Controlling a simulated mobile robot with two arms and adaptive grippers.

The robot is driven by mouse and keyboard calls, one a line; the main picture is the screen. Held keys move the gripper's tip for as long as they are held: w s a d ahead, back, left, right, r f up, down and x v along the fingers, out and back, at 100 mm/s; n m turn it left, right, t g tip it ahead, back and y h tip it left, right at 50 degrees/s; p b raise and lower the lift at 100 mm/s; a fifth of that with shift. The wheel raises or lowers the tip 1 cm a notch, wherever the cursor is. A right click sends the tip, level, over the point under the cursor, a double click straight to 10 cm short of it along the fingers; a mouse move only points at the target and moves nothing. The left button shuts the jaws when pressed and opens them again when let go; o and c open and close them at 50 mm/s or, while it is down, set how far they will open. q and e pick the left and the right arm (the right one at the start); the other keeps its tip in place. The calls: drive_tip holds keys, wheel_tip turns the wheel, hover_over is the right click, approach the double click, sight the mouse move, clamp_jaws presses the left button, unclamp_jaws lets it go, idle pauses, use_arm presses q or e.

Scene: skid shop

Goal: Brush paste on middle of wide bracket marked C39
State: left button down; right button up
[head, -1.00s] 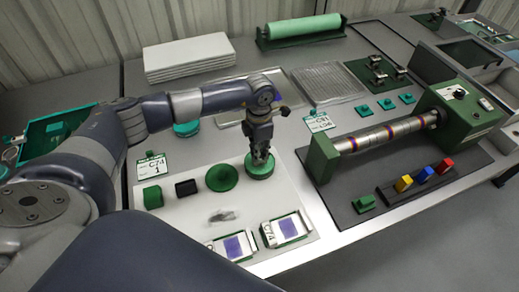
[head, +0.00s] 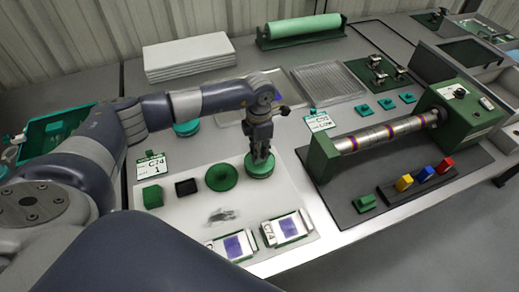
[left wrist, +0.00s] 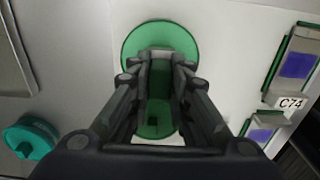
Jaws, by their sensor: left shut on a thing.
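My left gripper (head: 262,157) points down at a round green pot or lid (head: 260,170) on the pale board and is shut on its upper part, partly hidden by the fingers. In the left wrist view green shows between the fingers (left wrist: 157,112). Two green-edged brackets with white and purple faces, front left (head: 234,246) and front right (head: 286,229), lie at the board's front. The right one is marked C74. No C39 mark is readable. My right gripper is out of view.
A teal pot (head: 187,128) stands behind. A roller machine (head: 390,133) is on the right.

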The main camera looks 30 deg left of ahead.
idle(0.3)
use_arm(q)
drive_tip(key=shift+r+p, duration=0.5)
drive_tip(key=shift+r, duration=0.1)
drive_tip(key=shift+r+p, duration=1.7)
drive_tip(key=shift+r, duration=1.2)
